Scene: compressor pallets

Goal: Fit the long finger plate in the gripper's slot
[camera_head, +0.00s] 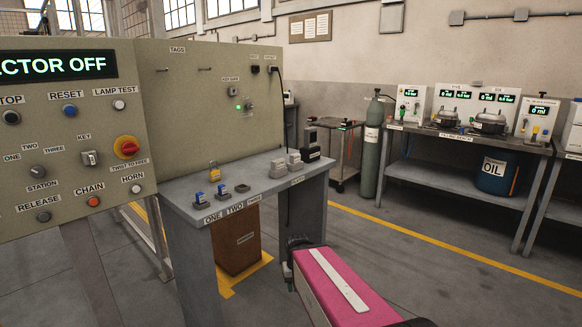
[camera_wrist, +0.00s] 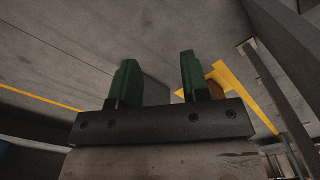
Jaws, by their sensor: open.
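My gripper (camera_wrist: 158,62) shows in the wrist view as two upright green fingers on a dark bar. They stand apart with nothing between them. In the head view the dark end of my arm is low in front of the workbench, mostly hidden by my pink arm link. Two small blue-topped pieces (camera_head: 200,198) and (camera_head: 222,190) and a dark low piece (camera_head: 242,188) sit at the bench's front left, by labels ONE, TWO and THREE. I cannot tell which thing, if any, is the long finger plate.
The grey workbench (camera_head: 180,204) also carries a yellow padlock (camera_head: 213,171) and grey blocks (camera_head: 278,169). A control panel (camera_head: 70,140) stands at the left. A brown box (camera_head: 238,240) is under the bench. The floor right of the bench is clear up to the green cylinder (camera_head: 371,160).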

